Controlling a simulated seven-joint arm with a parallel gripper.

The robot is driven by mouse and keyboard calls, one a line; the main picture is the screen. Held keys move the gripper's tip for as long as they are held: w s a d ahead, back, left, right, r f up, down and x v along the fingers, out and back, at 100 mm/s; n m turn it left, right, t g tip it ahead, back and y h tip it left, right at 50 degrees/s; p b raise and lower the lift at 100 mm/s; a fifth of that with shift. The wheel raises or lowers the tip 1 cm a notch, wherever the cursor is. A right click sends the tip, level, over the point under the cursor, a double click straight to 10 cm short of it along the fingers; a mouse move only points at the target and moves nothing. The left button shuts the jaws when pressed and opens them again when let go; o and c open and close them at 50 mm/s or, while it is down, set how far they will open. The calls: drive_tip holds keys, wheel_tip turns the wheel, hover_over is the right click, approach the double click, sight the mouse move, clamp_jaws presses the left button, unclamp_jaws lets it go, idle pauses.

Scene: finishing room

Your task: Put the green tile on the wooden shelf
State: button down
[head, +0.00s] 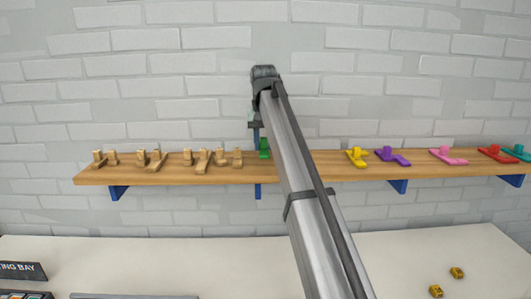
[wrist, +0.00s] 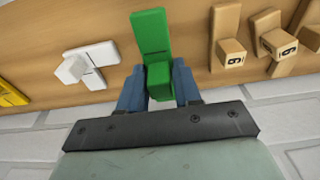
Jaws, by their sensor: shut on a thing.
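The green tile (wrist: 152,38) is between the two blue fingers of my gripper (wrist: 158,86) in the wrist view. The fingers are shut on its raised block, and its flat part extends over the wooden shelf (wrist: 113,20). In the head view the green tile (head: 264,149) shows at the level of the wooden shelf (head: 330,165), just left of my arm. I cannot tell whether its underside touches the wood. My gripper (head: 257,137) is partly hidden behind my arm in the head view.
Several wooden pieces (head: 203,160) stand on the shelf to the left. A yellow piece (head: 356,157), a purple piece (head: 392,156) and others stand to the right. A white piece (wrist: 82,66) is close to the green tile. A brick wall is behind.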

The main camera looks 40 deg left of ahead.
sight(264, 148)
drive_tip(key=shift+f, duration=1.7)
drive_tip(key=shift+f, duration=0.1)
drive_tip(key=c, duration=0.8)
unclamp_jaws()
drive_tip(key=r, duration=0.8)
drive_tip(key=s+d+r, duration=0.1)
drive_tip(key=r, duration=0.3)
drive_tip(key=shift+r, duration=0.1)
